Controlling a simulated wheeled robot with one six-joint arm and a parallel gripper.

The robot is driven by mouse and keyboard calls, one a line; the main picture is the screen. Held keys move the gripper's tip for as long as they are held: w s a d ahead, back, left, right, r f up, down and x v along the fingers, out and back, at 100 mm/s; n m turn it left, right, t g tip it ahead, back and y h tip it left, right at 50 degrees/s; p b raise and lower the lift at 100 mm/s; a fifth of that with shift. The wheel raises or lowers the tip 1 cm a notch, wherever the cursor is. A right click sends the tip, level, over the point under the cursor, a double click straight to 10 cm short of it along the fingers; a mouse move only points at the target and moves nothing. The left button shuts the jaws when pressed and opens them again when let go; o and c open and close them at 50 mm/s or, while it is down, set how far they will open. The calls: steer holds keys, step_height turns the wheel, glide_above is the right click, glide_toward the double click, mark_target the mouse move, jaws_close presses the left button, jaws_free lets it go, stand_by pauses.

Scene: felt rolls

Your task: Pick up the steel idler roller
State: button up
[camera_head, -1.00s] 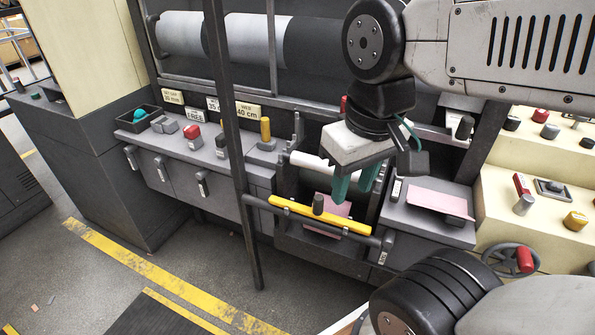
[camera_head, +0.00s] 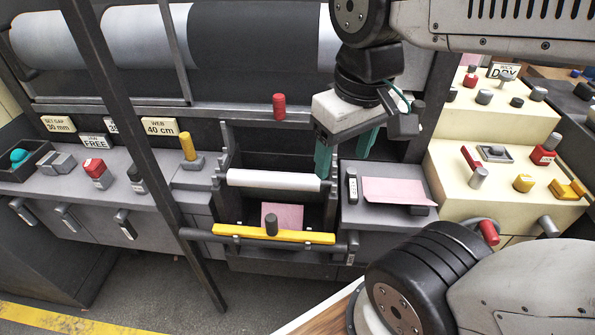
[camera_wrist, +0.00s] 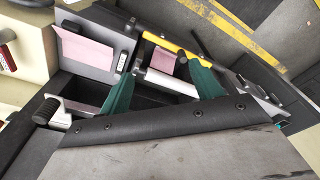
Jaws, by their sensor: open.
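The steel idler roller (camera_head: 275,180) is a pale, smooth cylinder lying level across a dark open bay, its ends at the bay's side plates. In the wrist view the roller (camera_wrist: 170,84) shows between my two green fingers, partly covered by the right one. My gripper (camera_head: 343,162) is open and empty, above the bay's right end in the head view. The gripper also shows in the wrist view (camera_wrist: 160,77). I cannot tell the exact height of the fingers over the roller.
A yellow bar (camera_head: 272,235) with a dark knob crosses the bay's front. A dark post (camera_head: 140,150) stands left of the bay. A pink sheet (camera_head: 395,191) lies on the right-hand ledge. A red knob (camera_head: 279,106) stands behind the roller. Large felt rolls (camera_head: 250,40) sit behind.

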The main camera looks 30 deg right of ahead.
steer(key=w+f+n+g, duration=0.1)
steer(key=w+f+n, duration=0.15)
steer(key=w, duration=0.45)
steer(key=w+f+n+g, duration=0.1)
steer(key=w+f+n, duration=0.15)
steer(key=w, duration=0.45)
steer(key=n+g+y, duration=0.1)
steer(key=n, duration=0.4)
glide_above(273, 173)
steer(key=w+d, duration=0.1)
steer(key=d, duration=0.1)
step_height(273, 173, down, 9)
steer(key=f, duration=0.2)
steer(key=a+f, duration=0.1)
steer(key=f, duration=0.2)
steer(key=s+f, duration=0.1)
steer(key=f, duration=0.1)
steer(key=shift+a+f, duration=0.15)
steer(key=shift+a, duration=0.25)
steer(key=c, duration=1.3)
